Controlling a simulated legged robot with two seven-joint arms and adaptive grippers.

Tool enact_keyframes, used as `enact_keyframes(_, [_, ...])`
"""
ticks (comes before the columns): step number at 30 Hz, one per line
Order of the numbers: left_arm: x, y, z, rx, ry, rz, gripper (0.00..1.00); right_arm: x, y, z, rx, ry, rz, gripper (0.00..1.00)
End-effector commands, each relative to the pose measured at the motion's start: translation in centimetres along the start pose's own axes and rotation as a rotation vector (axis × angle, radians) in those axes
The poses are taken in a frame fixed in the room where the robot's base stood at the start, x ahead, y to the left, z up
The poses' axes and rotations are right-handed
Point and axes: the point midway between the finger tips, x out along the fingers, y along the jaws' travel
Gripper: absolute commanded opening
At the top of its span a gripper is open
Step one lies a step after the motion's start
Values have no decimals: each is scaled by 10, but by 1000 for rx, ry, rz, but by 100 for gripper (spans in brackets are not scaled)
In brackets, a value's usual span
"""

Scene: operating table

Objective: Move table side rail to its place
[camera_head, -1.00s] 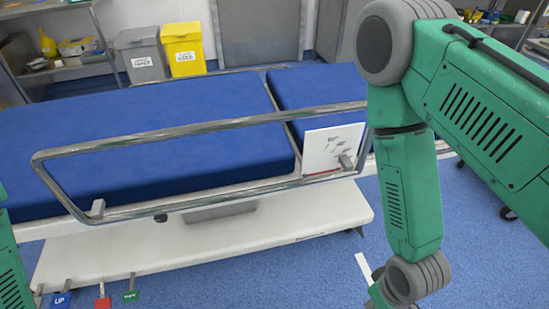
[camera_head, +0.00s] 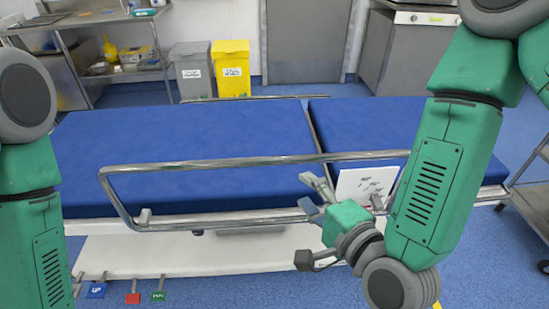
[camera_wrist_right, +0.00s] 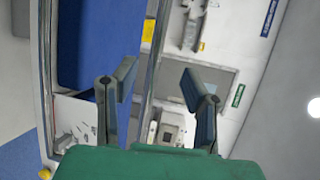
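The side rail (camera_head: 230,163), a long metal loop, stands upright along the near side of the blue operating table (camera_head: 190,140). My right gripper (camera_head: 311,196) is open near the rail's lower bar, left of a white sheet with dark marks (camera_head: 362,184). In the right wrist view its two fingers (camera_wrist_right: 160,84) are spread wide. A metal bar of the rail (camera_wrist_right: 153,70) runs through the gap between them in the picture; I see no contact. My left arm shows at the left edge, but its gripper is out of frame.
Small coloured tags, including a blue one (camera_head: 96,290) and a red one (camera_head: 132,298), hang below the table's near side. A grey bin (camera_head: 192,72) and a yellow bin (camera_head: 231,72) stand behind. A metal cart (camera_head: 535,200) is at the right.

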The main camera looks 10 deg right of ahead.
Motion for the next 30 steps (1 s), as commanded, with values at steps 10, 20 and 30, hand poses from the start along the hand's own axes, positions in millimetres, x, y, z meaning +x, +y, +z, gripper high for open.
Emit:
enact_keyframes(10, [53,0,3,0,-1,0,53,20,7,-1,-4,1,-2,39])
enact_keyframes(20, [82,1,5,0,-1,0,53,68,3,0,-6,-1,0,39])
enact_keyframes(30, [86,1,5,0,0,0,53,124,3,1,-5,-1,2,39])
